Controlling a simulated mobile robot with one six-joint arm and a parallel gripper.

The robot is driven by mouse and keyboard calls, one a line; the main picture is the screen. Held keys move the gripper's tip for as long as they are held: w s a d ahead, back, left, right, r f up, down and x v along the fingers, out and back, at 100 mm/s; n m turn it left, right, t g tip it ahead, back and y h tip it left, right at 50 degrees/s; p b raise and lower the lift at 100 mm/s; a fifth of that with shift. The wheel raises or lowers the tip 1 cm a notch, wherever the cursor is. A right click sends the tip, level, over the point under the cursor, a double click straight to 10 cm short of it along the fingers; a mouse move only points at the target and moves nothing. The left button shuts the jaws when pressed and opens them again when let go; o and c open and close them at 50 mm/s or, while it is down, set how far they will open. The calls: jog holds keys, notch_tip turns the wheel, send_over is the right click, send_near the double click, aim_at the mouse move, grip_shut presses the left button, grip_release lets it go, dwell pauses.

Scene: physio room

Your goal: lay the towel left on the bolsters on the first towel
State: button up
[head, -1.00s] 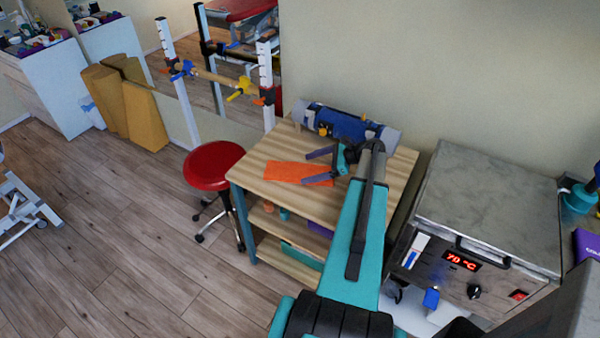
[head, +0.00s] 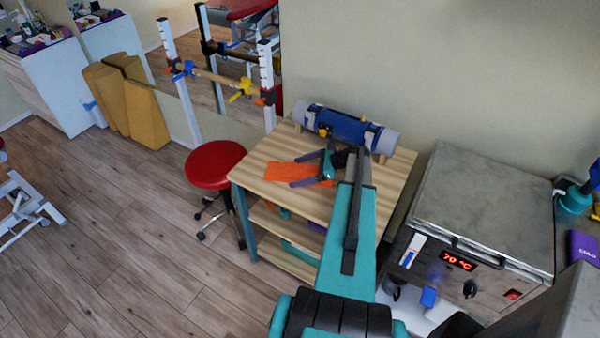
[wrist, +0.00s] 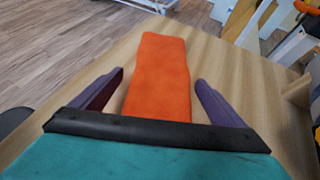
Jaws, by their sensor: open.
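A flat orange towel (head: 279,171) lies on the light wooden top of a small shelf unit (head: 272,150). In the wrist view the towel (wrist: 162,70) runs lengthwise away from me between the two purple fingers. My gripper (head: 293,171) is open over the towel, with one finger to each side; it also shows in the wrist view (wrist: 160,78). No contact with the towel shows. A blue roll with grey ends (head: 342,125) lies in a cradle at the back of the top. I cannot make out a second towel.
A red stool (head: 214,164) stands left of the shelf unit. A grey heater box (head: 485,205) reading 70 °C stands on the right. Yellow foam blocks (head: 146,115) stand by the left wall. The floor at left is mostly free.

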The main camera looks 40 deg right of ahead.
aim_at(299, 171)
dwell(0.4)
jog(key=c, duration=1.3)
jog(key=shift+r, duration=0.15)
jog(key=shift+r+b, duration=0.7)
jog(key=shift+r, duration=0.05)
jog(key=shift+a+r+b, duration=0.3)
jog(key=shift+r+b, duration=0.25)
jog(key=shift+r, duration=0.25)
jog(key=w+a+b, duration=0.1)
jog(key=a, duration=0.3)
jog(key=w+a+r+b, duration=0.1)
jog(key=w+a+b, duration=0.1)
jog(key=a, duration=0.3)
jog(key=w+a+b, duration=0.1)
jog(key=w+a, duration=0.1)
jog(key=a, duration=0.3)
jog(key=shift+w+a+r+b, duration=0.2)
jog(key=shift+r+b, duration=0.1)
